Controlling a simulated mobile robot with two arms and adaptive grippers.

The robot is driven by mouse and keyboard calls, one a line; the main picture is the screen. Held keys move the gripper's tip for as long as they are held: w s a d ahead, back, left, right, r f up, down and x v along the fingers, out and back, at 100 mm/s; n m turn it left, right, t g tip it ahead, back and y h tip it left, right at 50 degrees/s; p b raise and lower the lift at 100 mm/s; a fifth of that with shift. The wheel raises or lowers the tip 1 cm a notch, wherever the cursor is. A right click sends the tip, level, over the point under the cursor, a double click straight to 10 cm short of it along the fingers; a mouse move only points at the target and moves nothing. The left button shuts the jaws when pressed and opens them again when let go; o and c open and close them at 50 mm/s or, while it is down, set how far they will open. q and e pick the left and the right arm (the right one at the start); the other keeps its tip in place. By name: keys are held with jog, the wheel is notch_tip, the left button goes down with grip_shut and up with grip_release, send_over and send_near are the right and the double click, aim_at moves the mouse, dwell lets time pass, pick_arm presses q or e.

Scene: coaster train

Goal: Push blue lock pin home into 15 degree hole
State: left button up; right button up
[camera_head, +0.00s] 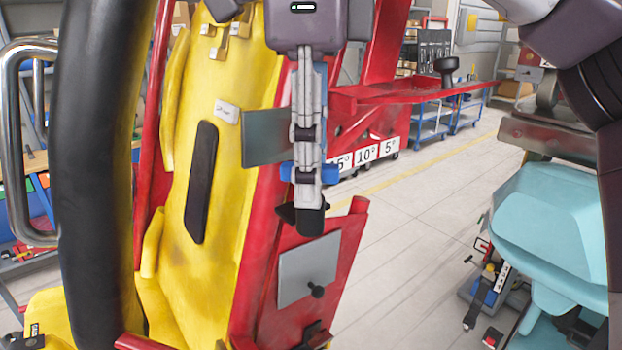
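My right gripper (310,215) hangs down in the middle of the view, seen edge-on, in front of the red frame beside the yellow seat. Its fingers overlap from this side, so I cannot tell whether they are apart or closed. Blue parts stick out on both sides of the fingers; the larger one (330,173) is on the right and may be the blue lock pin. Whether the fingers touch it is hidden. White plates read 15° (342,161), partly covered, 10° (366,152) and 5° (390,148). The holes are not visible. My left gripper is out of view.
The yellow seat (210,255) with a black pad fills the left centre. A thick black padded bar (98,180) stands at left. A red arm (410,92) with a black knob juts right. A grey plate (308,268) sits low on the red frame.

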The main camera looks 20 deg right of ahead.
jog(key=shift+a, duration=0.1)
jog(key=shift+s, duration=0.1)
jog(key=shift+c, duration=1.1)
grip_shut()
jog(key=shift+r, duration=0.15)
jog(key=shift+r, duration=4.85)
